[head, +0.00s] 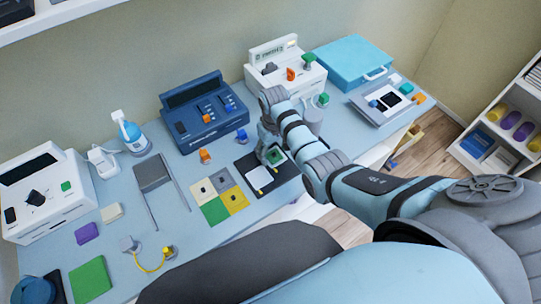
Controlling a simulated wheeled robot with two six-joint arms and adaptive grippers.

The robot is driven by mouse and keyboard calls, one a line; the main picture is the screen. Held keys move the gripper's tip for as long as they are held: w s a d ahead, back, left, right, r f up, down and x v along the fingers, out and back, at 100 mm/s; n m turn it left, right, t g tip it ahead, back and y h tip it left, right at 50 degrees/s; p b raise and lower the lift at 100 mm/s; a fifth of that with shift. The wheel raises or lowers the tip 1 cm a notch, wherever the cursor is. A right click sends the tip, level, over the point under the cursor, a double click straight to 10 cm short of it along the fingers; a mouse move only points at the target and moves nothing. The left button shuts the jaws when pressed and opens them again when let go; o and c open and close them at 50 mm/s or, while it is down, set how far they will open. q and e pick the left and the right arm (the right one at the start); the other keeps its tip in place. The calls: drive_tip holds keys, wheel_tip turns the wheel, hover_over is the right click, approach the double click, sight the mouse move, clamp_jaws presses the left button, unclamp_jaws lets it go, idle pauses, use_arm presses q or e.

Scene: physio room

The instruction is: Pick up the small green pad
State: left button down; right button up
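My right gripper is low over the black mat, right at this pad. Its fingertips are small and partly covered, so I cannot tell whether they are open or touch the pad. Another green pad (215,211) lies in a block of coloured square pads, left of the mat. A larger green pad (90,280) lies at the front left. My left gripper is not in view.
A blue device (203,120) and a white device (285,62) stand behind the mat. A blue case (352,62) and grey tray (385,102) are to the right. A grey stand (153,173), spray bottle (130,134) and yellow cable (152,267) are to the left.

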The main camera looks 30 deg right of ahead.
clamp_jaws()
idle(0.3)
